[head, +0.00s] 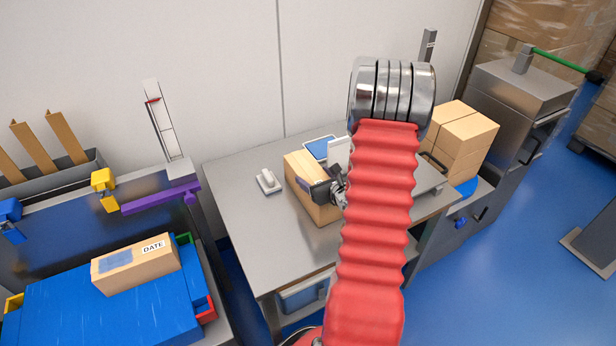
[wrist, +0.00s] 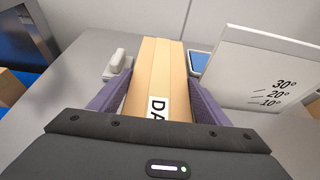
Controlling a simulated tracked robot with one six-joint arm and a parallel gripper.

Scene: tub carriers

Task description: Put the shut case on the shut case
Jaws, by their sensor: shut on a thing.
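A tan shut case (head: 299,178) is over the steel table, partly hidden by my arm and gripper. My gripper (head: 327,192) is shut on this case. In the wrist view the case (wrist: 155,62) lies between the two purple fingers of my gripper (wrist: 158,80), with part of a white label showing. I cannot tell whether the case touches the table. Another tan shut case (head: 136,270) with a DATE label lies on a blue surface at the lower left. More tan cases (head: 461,138) are stacked at the right, partly hidden by my arm.
The steel table (head: 240,215) carries a small white device (head: 268,181), a blue-faced panel (head: 320,148) and a white angle board (wrist: 262,68). A purple bar (head: 160,198) and yellow clip (head: 104,188) are at the left. A grey cabinet (head: 520,88) stands far right.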

